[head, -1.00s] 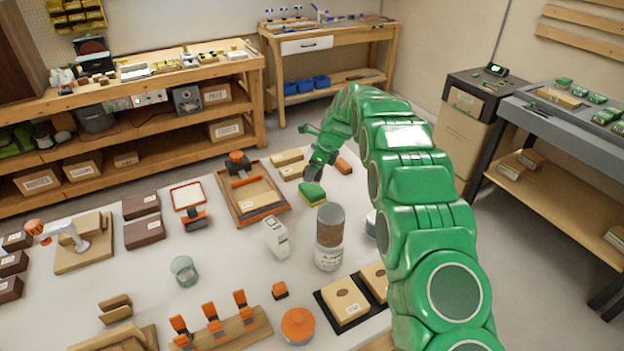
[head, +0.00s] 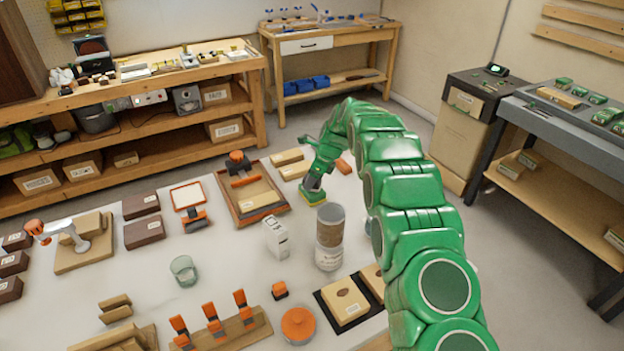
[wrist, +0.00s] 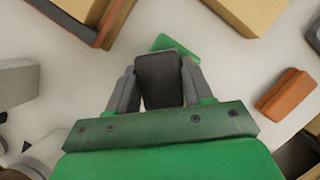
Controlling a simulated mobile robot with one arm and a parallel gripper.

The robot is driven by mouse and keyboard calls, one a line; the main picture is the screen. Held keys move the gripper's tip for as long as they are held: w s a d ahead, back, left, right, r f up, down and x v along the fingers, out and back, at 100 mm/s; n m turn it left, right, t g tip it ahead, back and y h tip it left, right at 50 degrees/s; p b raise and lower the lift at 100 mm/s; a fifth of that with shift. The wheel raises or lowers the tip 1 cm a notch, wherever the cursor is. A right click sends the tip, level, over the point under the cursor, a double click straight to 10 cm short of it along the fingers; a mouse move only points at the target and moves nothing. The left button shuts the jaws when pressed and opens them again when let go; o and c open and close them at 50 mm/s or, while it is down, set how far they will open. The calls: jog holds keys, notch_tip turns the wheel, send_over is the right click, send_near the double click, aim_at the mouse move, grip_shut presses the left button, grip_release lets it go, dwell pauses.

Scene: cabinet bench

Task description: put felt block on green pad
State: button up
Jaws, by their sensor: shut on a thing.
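My gripper (head: 313,184) is shut on the felt block (wrist: 160,80), a dark grey block held between both fingers in the wrist view. The green pad (wrist: 174,45) shows just past the block's far end, partly hidden by the block and fingers. The block is mostly hidden there by my gripper. It is at or just over the pad; I cannot tell whether they touch.
A brown-banded cylinder (head: 330,237) stands close in front of the gripper. A wooden tray with an orange-handled tool (head: 250,189) lies to the left. An orange-brown block (wrist: 284,92) lies to the right in the wrist view. Light wooden blocks (head: 287,158) lie behind.

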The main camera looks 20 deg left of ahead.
jog(key=shift+f, duration=0.15)
jog(key=o, duration=1)
jog(key=shift+o, duration=0.2)
jog(key=v, duration=1.1)
jog(key=s+d+r+n+h, duration=0.1)
jog(key=s+d+r+n, duration=0.3)
jog(key=s+d+r, duration=0.55)
jog(key=s+d+r+n+h, duration=0.1)
jog(key=s+d+r+n, duration=0.4)
jog(key=s+d, duration=0.7)
jog(key=s+d+n, duration=0.3)
jog(key=s+d, duration=0.2)
jog(key=s, duration=0.7)
jog(key=s+d+n+g+h, duration=0.1)
jog(key=s+d+n, duration=0.2)
jog(key=s, duration=0.8)
jog(key=s+d+f+n+h, duration=0.1)
jog(key=s+d+n, duration=0.2)
jog(key=s+d, duration=0.4)
jog(key=s, duration=0.5)
jog(key=shift+s+d+g, duration=0.3)
jog(key=shift+s+g, duration=0.05)
jog(key=shift+g, duration=0.05)
